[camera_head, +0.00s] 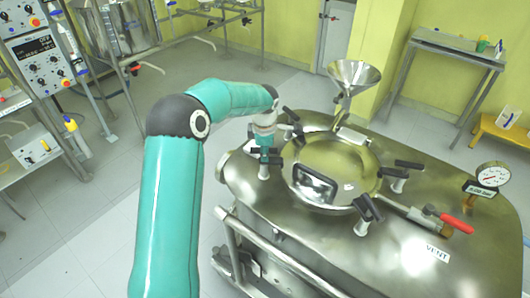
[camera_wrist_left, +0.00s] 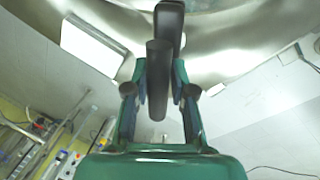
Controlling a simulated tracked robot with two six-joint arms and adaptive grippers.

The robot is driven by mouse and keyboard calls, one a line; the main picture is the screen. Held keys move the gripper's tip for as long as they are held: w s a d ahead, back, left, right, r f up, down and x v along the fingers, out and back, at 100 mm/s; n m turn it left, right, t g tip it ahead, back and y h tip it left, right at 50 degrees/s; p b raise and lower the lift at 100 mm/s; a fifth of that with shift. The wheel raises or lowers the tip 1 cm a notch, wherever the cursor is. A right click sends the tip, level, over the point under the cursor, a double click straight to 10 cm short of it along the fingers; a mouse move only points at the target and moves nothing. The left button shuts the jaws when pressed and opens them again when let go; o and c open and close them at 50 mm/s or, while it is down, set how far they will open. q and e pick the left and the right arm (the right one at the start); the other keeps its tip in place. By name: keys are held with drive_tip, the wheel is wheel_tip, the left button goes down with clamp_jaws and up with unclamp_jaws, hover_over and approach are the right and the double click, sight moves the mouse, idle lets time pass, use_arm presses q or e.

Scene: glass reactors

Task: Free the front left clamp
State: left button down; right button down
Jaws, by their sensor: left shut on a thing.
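The round steel lid (camera_head: 330,160) sits on the steel vessel, with several black-handled clamps around its rim. My left gripper (camera_head: 265,138) is at the clamp (camera_head: 264,168) on the lid's left side, reaching it from above. In the left wrist view, my left gripper (camera_wrist_left: 159,82) has its two green fingers closed on both sides of a black clamp handle (camera_wrist_left: 158,65). The fingers hide part of the clamp in the head view. My right gripper is not in view.
Other clamps stand at the lid's far left (camera_head: 290,117), right (camera_head: 399,177) and front right (camera_head: 367,211). A steel funnel (camera_head: 352,75) rises behind the lid. A red-handled valve (camera_head: 445,220) and a pressure gauge (camera_head: 492,175) are on the right. A rail runs along the vessel's front.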

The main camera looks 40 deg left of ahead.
use_arm(q)
drive_tip(key=m+b, duration=0.1)
drive_tip(key=m, duration=0.2)
drive_tip(key=shift+t+b, duration=0.3)
drive_tip(key=shift+b, duration=0.05)
drive_tip(key=shift+r+m+h, duration=0.1)
drive_tip(key=shift+m+h, duration=0.3)
drive_tip(key=shift+m, duration=0.6)
drive_tip(key=m, duration=0.2)
drive_tip(key=shift+m, duration=0.4)
drive_tip(key=m, duration=0.2)
drive_tip(key=m+h, duration=0.1)
drive_tip(key=m, duration=0.1)
drive_tip(key=shift+a+r+m+p, duration=0.1)
drive_tip(key=shift+r+m+p, duration=0.05)
drive_tip(key=shift+m+p, duration=0.15)
drive_tip(key=m+h+p, duration=0.1)
drive_tip(key=m, duration=0.3)
drive_tip(key=shift+m, duration=0.4)
drive_tip(key=c, duration=1.3)
unclamp_jaws()
drive_tip(key=o, duration=0.3)
drive_tip(key=shift+s, duration=0.1)
